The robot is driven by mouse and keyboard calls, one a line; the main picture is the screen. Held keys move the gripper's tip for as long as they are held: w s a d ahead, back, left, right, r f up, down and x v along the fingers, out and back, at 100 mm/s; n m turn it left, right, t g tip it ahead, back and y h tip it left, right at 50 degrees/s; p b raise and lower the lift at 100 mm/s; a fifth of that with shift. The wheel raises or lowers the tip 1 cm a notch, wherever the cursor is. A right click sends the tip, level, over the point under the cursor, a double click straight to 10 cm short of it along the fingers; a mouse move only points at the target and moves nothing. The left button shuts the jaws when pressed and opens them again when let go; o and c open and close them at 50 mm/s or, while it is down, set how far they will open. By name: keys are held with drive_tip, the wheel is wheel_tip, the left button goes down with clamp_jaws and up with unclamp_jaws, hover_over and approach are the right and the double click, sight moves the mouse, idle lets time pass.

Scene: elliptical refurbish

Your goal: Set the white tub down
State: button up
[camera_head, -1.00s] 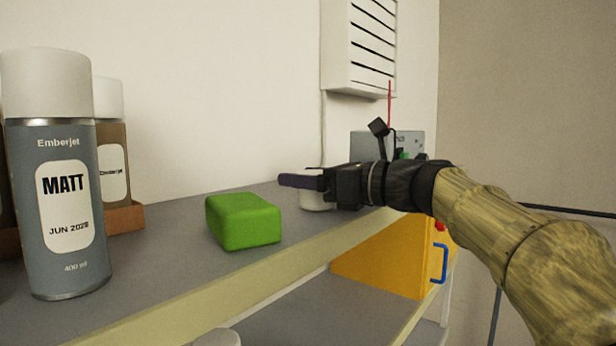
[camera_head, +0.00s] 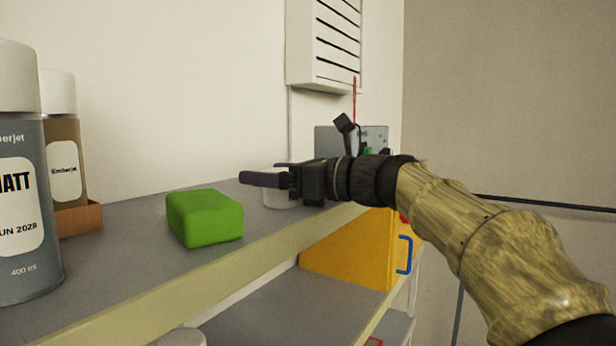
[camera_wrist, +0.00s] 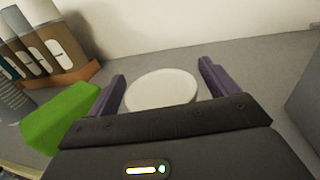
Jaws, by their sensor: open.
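The white tub (camera_wrist: 161,90) stands upright on the grey shelf top, its round lid facing up in the wrist view. In the head view the tub (camera_head: 279,201) is partly hidden behind my gripper (camera_head: 262,175). In the wrist view my gripper (camera_wrist: 161,80) is open, with one purple finger on each side of the tub. A gap shows between the tub and each finger.
A green block (camera_head: 205,218) lies on the shelf (camera_head: 130,262) left of the gripper. Spray cans (camera_head: 22,190) stand farther left, some in a brown box (camera_head: 79,219). A yellow box (camera_head: 345,255) sits below. A grey box (camera_wrist: 305,100) is at the right.

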drive_tip(key=b+v, duration=0.5)
drive_tip(key=v, duration=0.6)
drive_tip(key=shift+d, duration=0.3)
drive_tip(key=shift+d, duration=0.1)
